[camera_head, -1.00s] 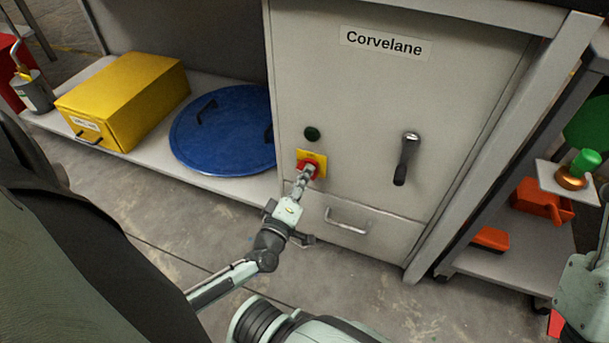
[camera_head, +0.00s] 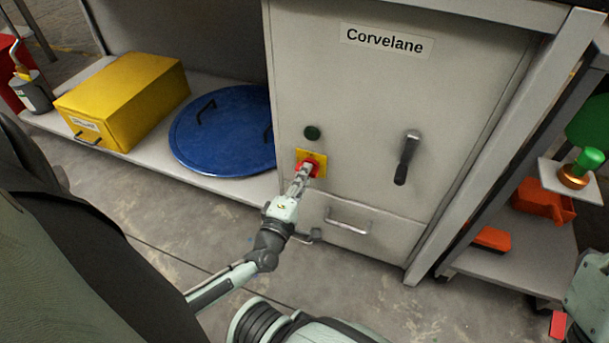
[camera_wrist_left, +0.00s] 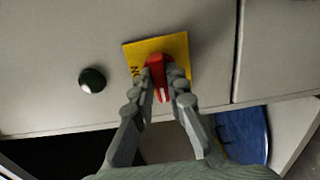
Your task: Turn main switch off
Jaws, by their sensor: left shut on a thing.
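The main switch (camera_head: 309,166) is a red knob on a yellow plate (camera_head: 318,157), on the front of the grey cabinet. In the left wrist view the red knob (camera_wrist_left: 156,68) sits on its yellow plate (camera_wrist_left: 178,46), which bears dark lettering, partly hidden. My left gripper (camera_head: 302,176) is at the knob with its fingers closed around it; the left wrist view shows one finger on each side of the knob (camera_wrist_left: 162,88). The knob carries a white mark near its end. Part of the knob is hidden by the fingers. My right gripper cannot be made out.
The cabinet (camera_head: 360,95) also has a dark green button (camera_head: 312,133), a dark lever handle (camera_head: 406,157) and a drawer handle (camera_head: 347,222) below. A blue lid (camera_head: 232,140) and a yellow box (camera_head: 125,95) lie on the shelf at left. A cart (camera_head: 520,255) stands at right.

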